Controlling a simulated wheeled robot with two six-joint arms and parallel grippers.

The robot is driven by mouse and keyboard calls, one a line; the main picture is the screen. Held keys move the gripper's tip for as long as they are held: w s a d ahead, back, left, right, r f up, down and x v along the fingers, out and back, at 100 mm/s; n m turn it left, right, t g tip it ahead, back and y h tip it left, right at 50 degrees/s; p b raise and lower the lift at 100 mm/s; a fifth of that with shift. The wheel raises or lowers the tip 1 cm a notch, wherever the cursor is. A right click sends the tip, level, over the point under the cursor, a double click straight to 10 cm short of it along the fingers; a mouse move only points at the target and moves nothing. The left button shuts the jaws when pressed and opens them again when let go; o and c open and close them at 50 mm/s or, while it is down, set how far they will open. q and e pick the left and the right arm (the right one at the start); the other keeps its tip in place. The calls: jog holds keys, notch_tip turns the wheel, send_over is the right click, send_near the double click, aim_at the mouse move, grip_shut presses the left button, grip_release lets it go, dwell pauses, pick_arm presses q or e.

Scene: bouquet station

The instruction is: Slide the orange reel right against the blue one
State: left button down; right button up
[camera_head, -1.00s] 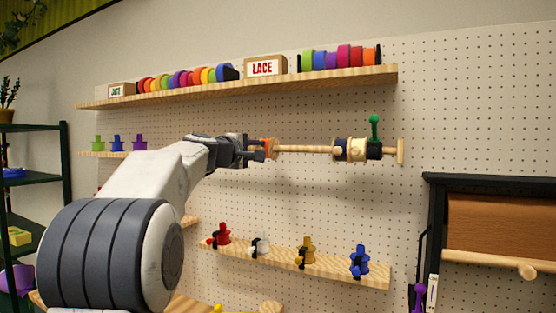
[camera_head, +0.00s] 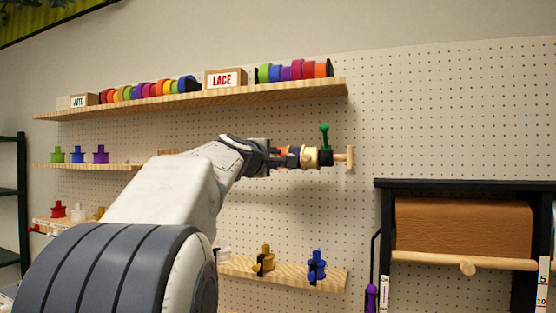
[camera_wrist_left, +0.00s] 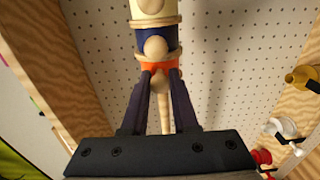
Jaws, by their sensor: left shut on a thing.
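The orange reel (camera_wrist_left: 155,67) sits on a wooden rod, between the fingertips of my left gripper (camera_wrist_left: 160,76) in the left wrist view. The blue reel (camera_wrist_left: 158,42) is just beyond it on the same rod, with only pale flanges showing between their coloured bands. A cream reel (camera_wrist_left: 150,8) follows the blue one. In the head view my left gripper (camera_head: 283,159) is shut on the orange reel, and its fingers partly hide the orange and blue reels; the cream reel (camera_head: 309,157) shows clearly. My right gripper is not in view.
A black clamp with a green knob (camera_head: 324,137) stands right of the cream reel, near the rod's end cap (camera_head: 350,158). A shelf (camera_head: 220,95) with ribbon rolls is above, and a lower shelf (camera_head: 290,273) holds small coloured pieces. A brown paper roll (camera_head: 463,227) is at right.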

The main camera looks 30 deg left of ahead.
pick_arm(q)
jog(key=c, duration=0.7)
grip_release()
jog(key=b+v, duration=0.3)
jog(key=v, duration=0.7)
jog(key=shift+s, duration=0.25)
jog(key=shift+d+f, duration=0.1)
